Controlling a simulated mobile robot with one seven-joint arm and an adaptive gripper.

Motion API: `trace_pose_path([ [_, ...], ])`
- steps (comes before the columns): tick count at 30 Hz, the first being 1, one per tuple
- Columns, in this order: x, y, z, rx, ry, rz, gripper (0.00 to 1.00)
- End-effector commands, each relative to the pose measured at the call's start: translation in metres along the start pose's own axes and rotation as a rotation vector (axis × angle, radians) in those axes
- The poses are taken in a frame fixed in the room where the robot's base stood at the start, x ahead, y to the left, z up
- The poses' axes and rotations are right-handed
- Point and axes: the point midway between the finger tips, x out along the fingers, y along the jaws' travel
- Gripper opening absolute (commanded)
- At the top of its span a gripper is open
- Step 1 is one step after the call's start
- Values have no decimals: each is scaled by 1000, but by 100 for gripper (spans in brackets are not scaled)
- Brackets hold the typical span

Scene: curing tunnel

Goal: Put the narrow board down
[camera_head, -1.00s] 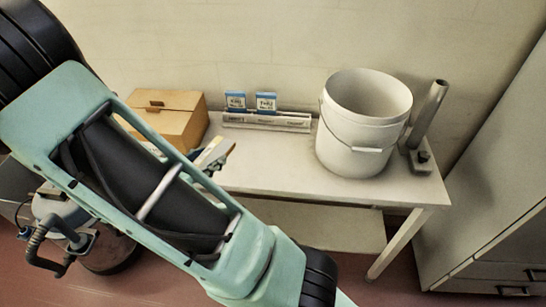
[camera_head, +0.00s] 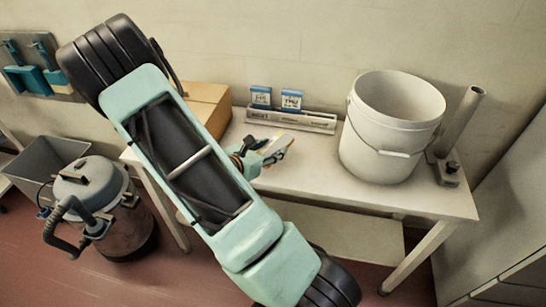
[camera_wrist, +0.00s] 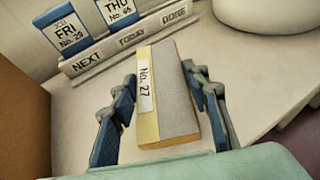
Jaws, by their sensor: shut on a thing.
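The narrow board (camera_wrist: 172,95) is a small block, grey on top with a yellowish side and a white label reading "No. 27". It lies between the two fingers of my gripper (camera_wrist: 165,112), which is shut on it in the wrist view. In the head view my gripper (camera_head: 268,152) is over the left part of the white table (camera_head: 310,177), partly behind my arm, and only a bit of the board (camera_head: 285,143) shows. I cannot tell whether the board touches the table top.
A rack (camera_head: 290,120) marked "NEXT", "TODAY" and "DONE" stands at the back, with two blue-and-white cards. A cardboard box (camera_head: 208,105) is at left, a large white bucket (camera_head: 392,130) and a metal tube stand (camera_head: 457,130) at right. Table top before the bucket is clear.

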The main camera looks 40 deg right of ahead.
Motion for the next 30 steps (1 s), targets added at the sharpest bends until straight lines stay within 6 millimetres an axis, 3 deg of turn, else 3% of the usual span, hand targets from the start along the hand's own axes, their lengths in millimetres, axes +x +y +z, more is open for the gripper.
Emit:
trace_pose_path([
  [10, 23, -1, -31, -4, -1, -1, 18],
  [24, 26, -1, -39, 0, -1, 0, 18],
  [25, 25, -1, -37, 0, -1, 1, 46],
  [30, 25, -1, -37, -1, 0, 0, 60],
])
